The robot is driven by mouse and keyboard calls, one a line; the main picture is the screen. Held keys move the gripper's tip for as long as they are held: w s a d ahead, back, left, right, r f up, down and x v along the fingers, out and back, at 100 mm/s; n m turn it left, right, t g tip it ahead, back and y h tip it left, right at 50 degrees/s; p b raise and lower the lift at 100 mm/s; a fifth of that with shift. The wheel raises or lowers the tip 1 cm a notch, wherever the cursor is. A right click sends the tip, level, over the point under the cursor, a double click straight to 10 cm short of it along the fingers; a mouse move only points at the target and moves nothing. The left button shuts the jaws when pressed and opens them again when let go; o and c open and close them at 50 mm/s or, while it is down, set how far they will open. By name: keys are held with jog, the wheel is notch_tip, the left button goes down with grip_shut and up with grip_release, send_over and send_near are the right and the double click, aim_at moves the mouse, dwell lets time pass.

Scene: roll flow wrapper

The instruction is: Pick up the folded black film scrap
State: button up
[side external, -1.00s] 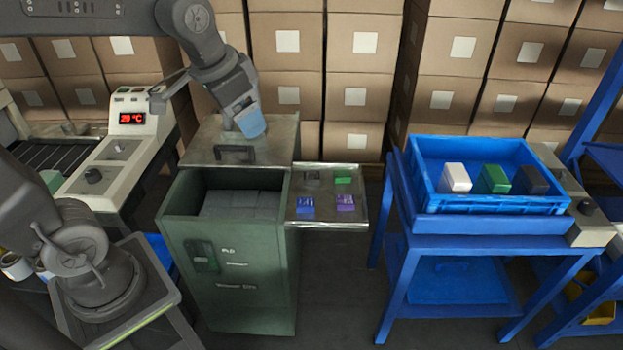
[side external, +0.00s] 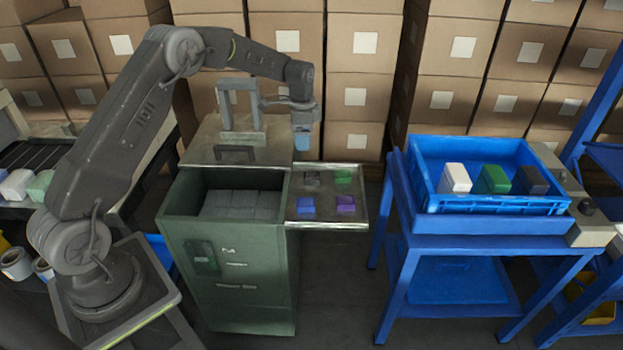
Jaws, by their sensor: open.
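The black film scrap (side external: 311,179) is a small dark piece on the metal tray (side external: 335,223), in its back left part. Its folds are too small to make out. My gripper (side external: 302,142) hangs pointing down above the back left of the tray, above and slightly left of the scrap in the picture. Its blue fingertips are open and look empty. They appear apart from the scrap, with a gap between.
A green scrap (side external: 343,176), a blue one (side external: 306,205) and a purple one (side external: 346,204) share the tray. Left of it stands a green bin (side external: 240,285) with grey blocks inside and a handled lid (side external: 200,152). A blue crate (side external: 490,206) holds three blocks at right.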

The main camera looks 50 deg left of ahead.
aim_at(304, 176)
notch_tip(304, 176, down, 14)
jog(key=shift+w+r, duration=0.1)
dwell(0.5)
jog(key=shift+c, duration=0.2)
jog(key=c, duration=1)
jog(key=shift+o, duration=0.2)
